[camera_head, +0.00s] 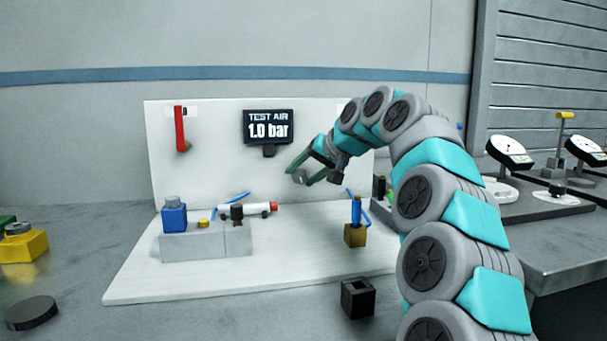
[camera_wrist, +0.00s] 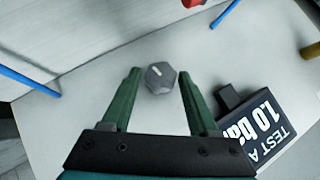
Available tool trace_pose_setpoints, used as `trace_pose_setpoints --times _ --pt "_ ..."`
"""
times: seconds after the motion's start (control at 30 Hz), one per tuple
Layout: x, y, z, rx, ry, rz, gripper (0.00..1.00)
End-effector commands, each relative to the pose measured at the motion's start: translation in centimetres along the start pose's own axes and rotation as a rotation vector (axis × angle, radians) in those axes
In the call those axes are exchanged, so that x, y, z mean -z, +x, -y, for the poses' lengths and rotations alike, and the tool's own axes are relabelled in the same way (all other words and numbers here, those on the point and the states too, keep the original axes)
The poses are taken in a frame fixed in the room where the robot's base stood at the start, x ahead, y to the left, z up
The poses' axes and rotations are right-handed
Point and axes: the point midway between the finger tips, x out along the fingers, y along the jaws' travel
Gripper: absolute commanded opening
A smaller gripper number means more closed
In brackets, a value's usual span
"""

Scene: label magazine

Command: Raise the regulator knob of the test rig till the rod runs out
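The regulator knob is a grey hexagon with a pale mark on its face (camera_wrist: 161,78); in the head view it is a small grey piece (camera_head: 299,178) in front of the white back panel (camera_head: 212,165). My gripper (camera_head: 300,168) is open there, its green fingers reaching to either side of the knob. In the wrist view my gripper (camera_wrist: 159,74) shows a gap on both sides of the knob. The display (camera_head: 268,127) reads TEST AIR 1.0 bar. A white cylinder with a red end (camera_head: 248,210) lies below; I cannot make out its rod clearly.
A blue block (camera_head: 174,217) sits on a grey base (camera_head: 195,244). A blue upright part (camera_head: 356,210) stands on a brass block (camera_head: 355,236). A black hollow block (camera_head: 357,299) and black disc (camera_head: 31,313) lie in front. Gauges (camera_head: 510,152) stand right.

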Motion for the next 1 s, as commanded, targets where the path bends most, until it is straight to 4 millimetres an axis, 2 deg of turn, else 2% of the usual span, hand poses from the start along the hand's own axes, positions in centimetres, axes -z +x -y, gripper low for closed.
trace_pose_setpoints --times 0.03,0.1,0.13,0.47,0.67,0.9,1.0 --pt "0.0 0.0 0.0 0.000 0.000 0.000 0.67" --pt "0.0 0.0 0.0 0.000 -0.001 0.000 0.75" --pt "0.0 0.0 0.0 0.000 -0.001 0.001 0.76" --pt "0.0 -0.3 0.0 0.000 -0.001 0.000 0.76" --pt "0.0 -2.5 0.0 -0.001 -0.001 0.000 0.76" --pt "0.1 -6.4 0.0 -0.001 -0.001 -0.002 0.76" --pt "0.1 -7.5 0.0 -0.001 -0.001 -0.002 0.76"
